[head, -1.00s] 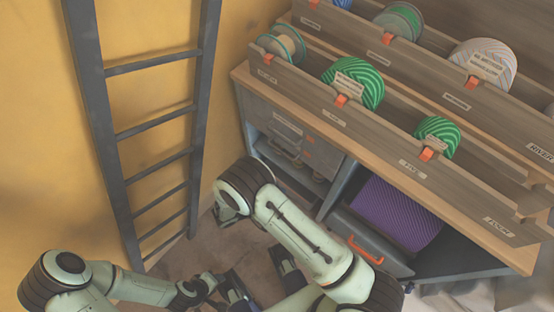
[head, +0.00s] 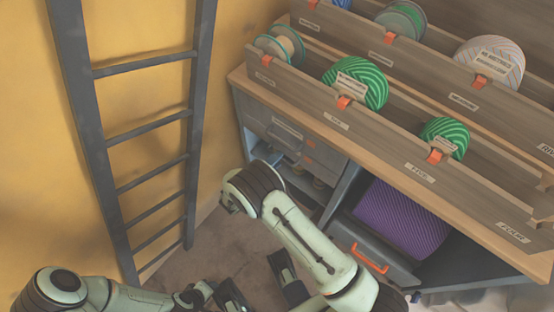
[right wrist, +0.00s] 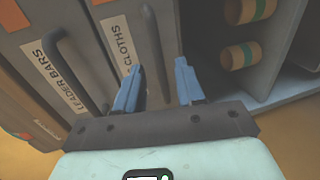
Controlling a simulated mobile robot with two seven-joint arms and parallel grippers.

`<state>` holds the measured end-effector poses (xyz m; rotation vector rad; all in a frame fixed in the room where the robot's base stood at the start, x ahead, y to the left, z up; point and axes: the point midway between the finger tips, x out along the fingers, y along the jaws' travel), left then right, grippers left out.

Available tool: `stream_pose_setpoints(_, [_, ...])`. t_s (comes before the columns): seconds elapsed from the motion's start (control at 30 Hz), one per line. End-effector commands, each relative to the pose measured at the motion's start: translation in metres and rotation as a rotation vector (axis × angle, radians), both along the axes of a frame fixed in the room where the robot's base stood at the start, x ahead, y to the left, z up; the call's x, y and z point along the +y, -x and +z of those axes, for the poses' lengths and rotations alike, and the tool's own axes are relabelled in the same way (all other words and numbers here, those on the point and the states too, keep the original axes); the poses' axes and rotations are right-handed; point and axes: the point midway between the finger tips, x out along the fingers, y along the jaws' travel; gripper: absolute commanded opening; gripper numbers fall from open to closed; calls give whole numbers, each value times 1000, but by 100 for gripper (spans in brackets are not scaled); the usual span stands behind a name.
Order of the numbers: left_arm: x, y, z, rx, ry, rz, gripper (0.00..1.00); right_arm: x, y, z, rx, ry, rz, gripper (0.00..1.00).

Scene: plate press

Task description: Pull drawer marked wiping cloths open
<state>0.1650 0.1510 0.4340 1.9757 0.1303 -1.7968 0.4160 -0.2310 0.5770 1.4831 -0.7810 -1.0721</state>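The wiping cloths drawer shows in the right wrist view as a grey-brown front with a white label (right wrist: 123,45) whose readable part says CLOTHS. Its dark bar handle (right wrist: 154,45) stands beside the label. My right gripper (right wrist: 158,78) is open, its two blue fingers apart at either side of the handle's near end. I cannot tell whether they touch it. In the head view the drawer stack (head: 285,132) is at the cabinet's left end, partly hidden by my right arm.
The LEADER BARS drawer (right wrist: 55,68) has a similar handle beside this one. An open shelf with striped rolls (right wrist: 248,10) adjoins the drawer. A purple roll (head: 400,220) sits in an open bin with an orange handle (head: 370,258). A dark ladder (head: 150,130) leans at the yellow wall.

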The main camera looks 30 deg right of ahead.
Motion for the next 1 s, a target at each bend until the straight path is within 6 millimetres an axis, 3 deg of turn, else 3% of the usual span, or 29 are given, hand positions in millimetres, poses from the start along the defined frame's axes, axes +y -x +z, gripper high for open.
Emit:
stream_pose_setpoints(0.17, [1,-2,-2,-6,-2,3,43,-11,-4,-3,1,-1,-1,38])
stream_pose_setpoints(0.43, [1,-2,-2,-7,-3,3,43,-12,-5,-3,0,0,0,38])
stream_pose_setpoints(0.47, [1,-2,-2,-6,-2,3,43,-12,-5,-2,0,0,0,32])
stream_pose_setpoints(0.57, [1,-2,-2,-6,-2,3,43,-12,-5,-3,0,0,0,0])
stream_pose_setpoints(0.83, [1,-2,-2,-6,-2,3,43,-10,-4,-2,1,0,0,0])
stream_pose_setpoints(1.0, [1,-3,-3,-8,-4,4,43,3,1,-3,1,1,2,0])
